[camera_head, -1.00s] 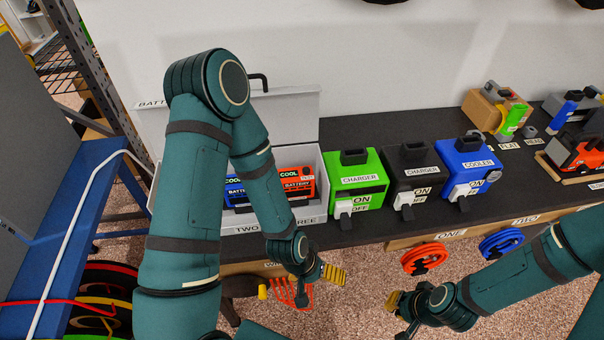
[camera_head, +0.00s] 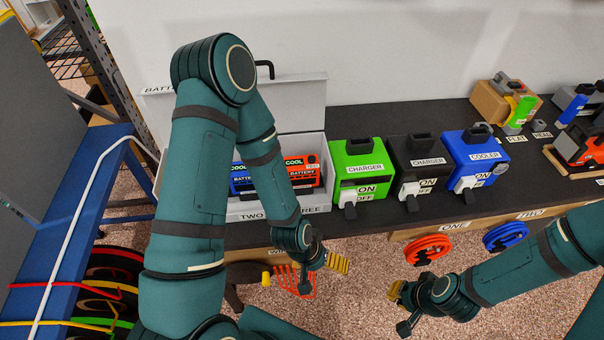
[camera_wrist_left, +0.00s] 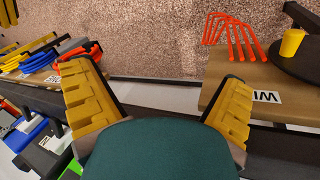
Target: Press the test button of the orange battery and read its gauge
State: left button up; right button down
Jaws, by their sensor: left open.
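The orange battery (camera_head: 305,172) lies in the open grey battery box (camera_head: 318,140) on the dark bench, with "COOL" and "BATTERY" lettering on it. My left arm covers part of it, and its test button and gauge cannot be made out. A blue battery (camera_head: 241,180) sits to its left, partly hidden. My left gripper (camera_head: 337,263) is in front of the bench, below and apart from the box. In the left wrist view its yellow fingers (camera_wrist_left: 158,112) are spread and empty. My right gripper (camera_head: 399,297) is further right, over the floor; its opening is unclear.
A green charger (camera_head: 360,158), a black charger (camera_head: 414,153) and a blue cooler (camera_head: 470,146) stand right of the box. Orange (camera_head: 428,249) and blue (camera_head: 506,237) coils hang at the bench front. A blue frame (camera_head: 75,200) stands at the left.

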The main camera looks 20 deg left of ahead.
pick_arm(q)
grip_shut()
dwell(1.4)
